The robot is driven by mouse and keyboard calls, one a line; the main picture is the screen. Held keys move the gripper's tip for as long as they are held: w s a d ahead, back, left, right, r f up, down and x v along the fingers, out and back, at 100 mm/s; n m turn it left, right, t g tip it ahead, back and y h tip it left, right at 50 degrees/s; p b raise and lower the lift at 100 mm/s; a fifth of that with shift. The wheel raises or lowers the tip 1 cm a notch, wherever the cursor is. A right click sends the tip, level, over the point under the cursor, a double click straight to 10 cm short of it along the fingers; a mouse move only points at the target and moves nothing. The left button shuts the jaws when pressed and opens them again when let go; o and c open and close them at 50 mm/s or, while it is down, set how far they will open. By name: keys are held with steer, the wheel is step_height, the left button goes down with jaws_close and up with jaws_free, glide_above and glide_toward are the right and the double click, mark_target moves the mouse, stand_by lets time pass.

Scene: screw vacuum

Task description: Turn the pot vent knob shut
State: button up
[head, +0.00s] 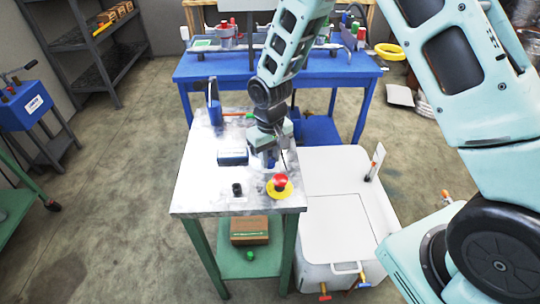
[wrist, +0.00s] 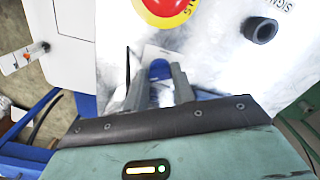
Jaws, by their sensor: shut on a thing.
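My gripper (head: 269,150) is low over the right side of the white-topped workbench (head: 199,180), behind the red stop button. In the wrist view its two fingers (wrist: 157,84) stand on either side of a small blue piece (wrist: 160,69) and are shut on it. I take this blue piece to be the vent knob, but no label on it shows. Much of it is hidden by the fingers, and its turn angle cannot be told. The pot itself is not clearly visible under my gripper.
A blue table (head: 345,80) is behind.

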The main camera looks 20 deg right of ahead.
mark_target(270, 159)
steer(key=o, duration=1)
steer(key=shift+r, duration=0.15)
step_height(270, 159, up, 17)
steer(key=shift+r, duration=0.1)
